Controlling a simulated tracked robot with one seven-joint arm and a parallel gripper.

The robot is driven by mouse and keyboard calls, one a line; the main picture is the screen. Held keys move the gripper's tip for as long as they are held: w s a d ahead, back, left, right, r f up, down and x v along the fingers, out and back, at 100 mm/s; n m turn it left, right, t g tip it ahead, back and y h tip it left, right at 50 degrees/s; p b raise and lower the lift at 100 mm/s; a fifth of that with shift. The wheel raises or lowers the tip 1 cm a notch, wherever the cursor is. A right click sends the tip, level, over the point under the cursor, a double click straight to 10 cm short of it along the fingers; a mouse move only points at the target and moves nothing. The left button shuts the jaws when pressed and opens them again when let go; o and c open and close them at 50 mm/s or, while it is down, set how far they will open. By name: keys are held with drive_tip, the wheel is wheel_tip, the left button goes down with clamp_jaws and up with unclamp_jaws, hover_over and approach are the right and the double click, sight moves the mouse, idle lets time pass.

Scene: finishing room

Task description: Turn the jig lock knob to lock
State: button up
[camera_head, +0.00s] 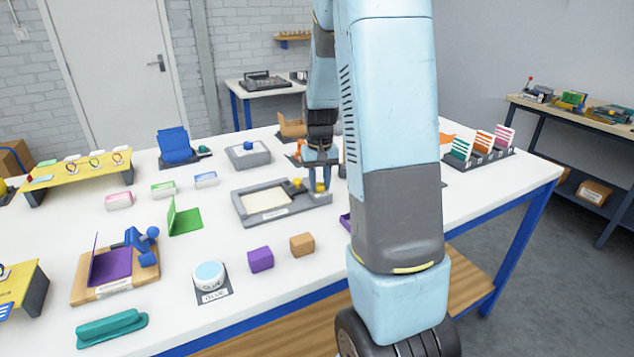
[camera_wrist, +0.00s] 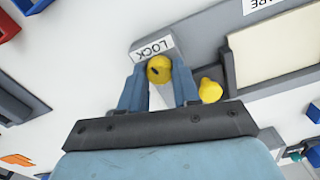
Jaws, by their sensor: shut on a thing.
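The jig (camera_head: 241,205) is a grey frame around a cream panel on the white table. Its yellow lock knob (camera_wrist: 159,69) stands on a raised grey block beside a white label reading LOCK (camera_wrist: 153,48). A dark mark shows on the knob's top. My gripper (camera_wrist: 158,82) has its two blue fingers on either side of the knob and is shut on it. The head view shows the gripper (camera_head: 320,173) above the knob (camera_head: 320,187), at the jig's right end. A second yellow part (camera_wrist: 210,90) sits on the jig beside the fingers; how far the knob is turned is unclear.
A grey tray with a blue knob (camera_head: 248,146) stands behind the jig. A purple block (camera_head: 260,259) and an orange-brown block (camera_head: 302,245) lie in front. A round GLUE container (camera_head: 209,275) and a green bracket (camera_head: 186,220) are to the left. My arm hides part of the table.

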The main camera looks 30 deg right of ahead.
sight(319, 184)
drive_tip(key=shift+s+a+f+m, duration=0.1)
drive_tip(key=shift+m, duration=0.8)
idle(5.3)
drive_tip(key=o, duration=1.1)
drive_tip(key=shift+c, duration=0.2)
drive_tip(key=shift+r, duration=0.25)
wheel_tip(319, 184, up, 13)
drive_tip(key=shift+r, duration=0.15)
